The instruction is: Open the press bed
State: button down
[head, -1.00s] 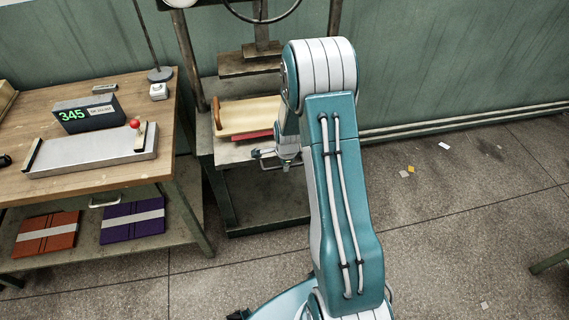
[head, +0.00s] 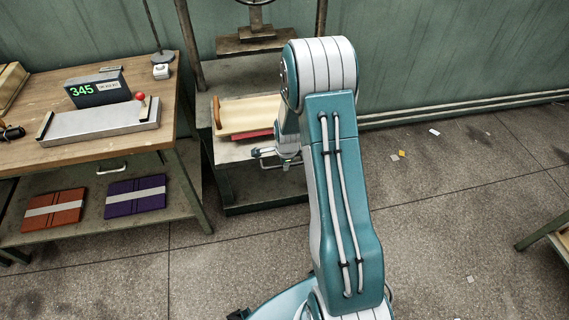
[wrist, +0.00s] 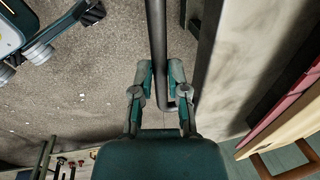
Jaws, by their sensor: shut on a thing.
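The press bed (head: 228,153) is a pale flat plate at the front of the press (head: 190,58), drawn out toward me from under the raised platen (head: 256,40). Its grey bar handle (wrist: 160,48) runs between my gripper's fingers in the wrist view. My gripper (wrist: 163,88) is shut on this handle, close to its bent end. The bed's edge (wrist: 213,55) is just right of the fingers. In the head view my arm hides part of the bed's right side.
A cream board with a wooden handle (head: 250,116) lies on the bed over a red piece (head: 252,135). A wooden workbench (head: 65,150) with a scale (head: 97,88) stands left. Its lower shelf holds an orange book (head: 54,210) and a purple book (head: 135,196). Floor at right is mostly clear.

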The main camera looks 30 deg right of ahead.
jog(key=c, duration=0.6)
grip_release()
jog(key=shift+d, duration=0.1)
jog(key=shift+c, duration=0.2)
notch_tip(320, 180, up, 12)
jog(key=s, duration=0.2)
jog(key=shift+a+f, duration=0.2)
jog(key=shift+a, duration=0.1)
jog(key=shift+s, duration=0.1)
jog(key=s+a+r+n+t, duration=0.1)
jog(key=s+a+r+n, duration=0.35)
jog(key=r, duration=0.35)
jog(key=s+a+r+n+t, duration=0.1)
jog(key=s+a+r+n, duration=0.3)
jog(key=r, duration=0.3)
jog(key=s+a+r+n, duration=0.3)
jog(key=s+r+n, duration=0.1)
jog(key=s+n, duration=0.2)
jog(key=s+a+r+n+t, duration=0.1)
jog(key=s+a+r+n, duration=0.2)
jog(key=s+n, duration=0.3)
jog(key=s, duration=0.2)
jog(key=shift+s+r+n+y, duration=0.3)
jog(key=shift+s+r+n, duration=0.05)
